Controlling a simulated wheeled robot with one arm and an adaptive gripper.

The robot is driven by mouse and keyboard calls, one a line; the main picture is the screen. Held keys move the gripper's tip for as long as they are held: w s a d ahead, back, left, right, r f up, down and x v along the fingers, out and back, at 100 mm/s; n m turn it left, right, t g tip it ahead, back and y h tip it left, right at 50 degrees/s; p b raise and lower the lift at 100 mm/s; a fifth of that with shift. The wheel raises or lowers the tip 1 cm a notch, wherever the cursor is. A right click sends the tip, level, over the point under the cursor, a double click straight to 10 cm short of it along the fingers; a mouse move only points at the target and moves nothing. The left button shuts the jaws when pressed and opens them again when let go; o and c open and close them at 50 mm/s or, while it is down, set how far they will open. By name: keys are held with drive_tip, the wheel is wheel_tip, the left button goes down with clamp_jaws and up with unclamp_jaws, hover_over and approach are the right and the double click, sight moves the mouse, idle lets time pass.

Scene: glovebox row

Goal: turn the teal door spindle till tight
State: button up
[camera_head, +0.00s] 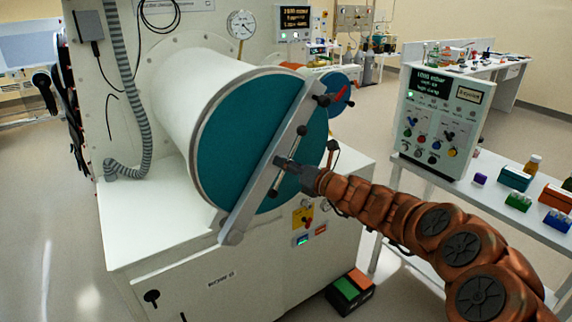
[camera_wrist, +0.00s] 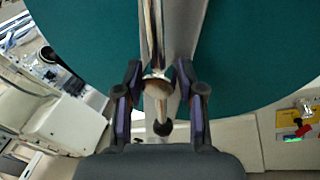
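The teal door (camera_head: 233,150) is a round disc closing the white cylinder, with a grey bar (camera_head: 255,190) slanting across its face. The spindle at the door's middle carries a thin rod handle (camera_head: 298,143) with a dark knob, lying roughly along the bar. My gripper (camera_head: 284,163) is at the spindle, in front of the bar. In the wrist view, the fingers of my gripper (camera_wrist: 158,76) stand on both sides of the spindle's round hub (camera_wrist: 157,86), with narrow gaps showing beside it. The handle's dark knob (camera_wrist: 163,128) lies between the fingers, towards the palm.
A smaller blue door with a red handle (camera_head: 338,92) is just behind on the right. A pressure gauge (camera_head: 241,25) is above the cylinder. A white control box (camera_head: 440,120) stands on a side bench at the right. A red and green pedal box (camera_head: 350,291) is on the floor.

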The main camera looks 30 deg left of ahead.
drive_tip(key=s+d, duration=0.2)
drive_tip(key=d, duration=0.9)
drive_tip(key=shift+d, duration=0.35)
drive_tip(key=shift+s, duration=0.1)
idle(0.4)
